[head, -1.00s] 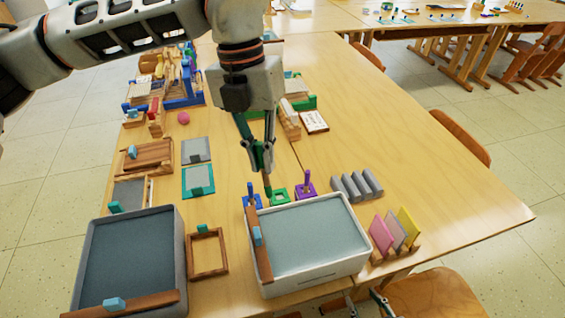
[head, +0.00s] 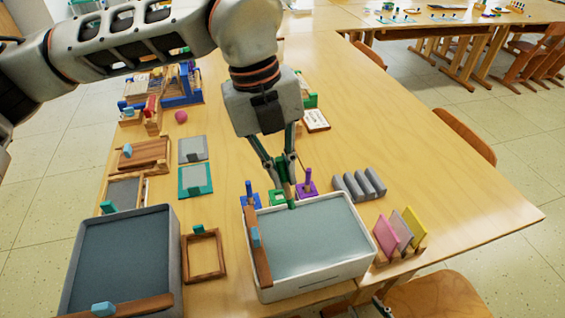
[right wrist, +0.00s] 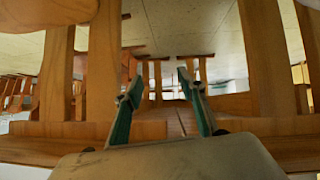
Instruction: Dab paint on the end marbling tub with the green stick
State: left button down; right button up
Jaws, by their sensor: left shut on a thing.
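My left gripper (head: 285,165) is shut on the green stick (head: 291,204), which points down with its green tip at the back rim of the white marbling tub (head: 345,268). I cannot tell whether the tip touches the tub. The white tub holds grey-blue liquid (head: 310,238). A grey marbling tub (head: 172,250) with darker liquid stands to its left. The green stand (head: 275,196) is just behind the white tub, partly hidden by the gripper. My right gripper (right wrist: 162,80) is open and empty in the right wrist view, low among wooden table or chair legs.
A blue stand (head: 250,200) and a purple stand (head: 307,188) hold upright sticks beside the green one. Grey rolls (head: 360,184) and a rack of coloured panels (head: 400,235) are to the right. A wooden frame (head: 205,255) lies between the tubs. The table's right side is clear.

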pick_arm(q)
notch_tip(320, 180, down, 2)
jog(key=shift+b, duration=0.45)
jog(key=shift+f+b, duration=1)
jog(key=shift+f, duration=1.8)
pick_arm(e)
jog(key=shift+w+d+f, duration=0.1)
jog(key=shift+d+f, duration=0.1)
jog(key=shift+f, duration=0.3)
jog(key=shift+w+d+f, duration=0.1)
jog(key=shift+d+f, duration=0.05)
jog(key=shift+f, duration=0.3)
pick_arm(q)
jog(key=shift+f, duration=0.4)
pick_arm(e)
jog(key=shift+f, duration=0.1)
pick_arm(q)
jog(key=shift+r, duration=0.15)
jog(key=shift+r+p, duration=1.5)
jog(key=shift+r, duration=1.1)
jog(key=shift+r+p, duration=1.3)
jog(key=shift+r, duration=1.05)
pick_arm(e)
jog(key=w+r+t, duration=0.1)
jog(key=w+r, duration=0.2)
jog(key=r, duration=0.5)
jog(key=shift+r, duration=0.35)
